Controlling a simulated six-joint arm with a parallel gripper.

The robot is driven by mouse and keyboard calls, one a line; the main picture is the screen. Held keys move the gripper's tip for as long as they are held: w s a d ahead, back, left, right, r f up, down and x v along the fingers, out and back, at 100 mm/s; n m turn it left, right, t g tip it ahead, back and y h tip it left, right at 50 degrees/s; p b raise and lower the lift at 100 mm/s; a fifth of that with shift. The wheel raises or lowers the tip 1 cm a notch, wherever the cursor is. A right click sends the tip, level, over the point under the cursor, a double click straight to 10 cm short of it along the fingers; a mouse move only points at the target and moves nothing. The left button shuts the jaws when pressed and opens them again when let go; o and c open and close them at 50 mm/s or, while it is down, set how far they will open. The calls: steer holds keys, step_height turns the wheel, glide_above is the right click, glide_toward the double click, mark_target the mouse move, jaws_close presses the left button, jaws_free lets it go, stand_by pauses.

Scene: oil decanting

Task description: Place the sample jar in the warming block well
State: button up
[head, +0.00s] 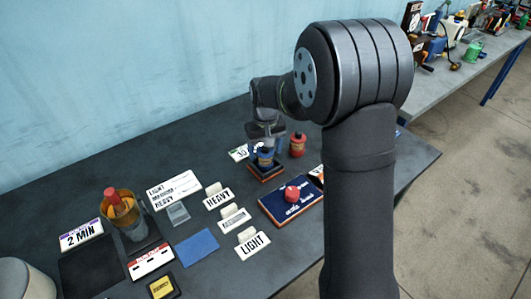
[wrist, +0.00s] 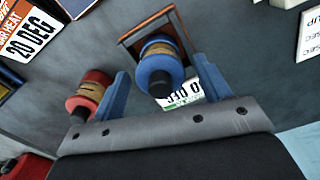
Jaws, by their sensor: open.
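A blue-capped jar (wrist: 158,72) with an amber body stands in a small dark block with an orange-brown edge (wrist: 126,42). In the head view the same jar (head: 265,158) and block (head: 268,175) sit below my wrist. My gripper (wrist: 160,68) is open, with one blue finger on each side of the blue-capped jar and gaps showing beside it. A red-capped jar (wrist: 88,92) stands just outside the left finger; it also shows in the head view (head: 297,145). The well under the blue-capped jar is hidden. No label marks which jar is the sample.
A dark blue pad (head: 280,212) with a red-capped item (head: 292,193) lies in front of the block. Cards reading HEAVY (head: 219,199) and LIGHT (head: 253,245) stand to the left.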

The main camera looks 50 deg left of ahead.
step_height(320, 180, up, 11)
steer(key=shift+f, duration=0.15)
steer(key=shift+f, duration=0.1)
step_height(320, 180, down, 12)
steer(key=shift+f, duration=0.2)
step_height(320, 180, up, 3)
steer(key=shift+f, duration=0.15)
steer(key=shift+r, duration=0.6)
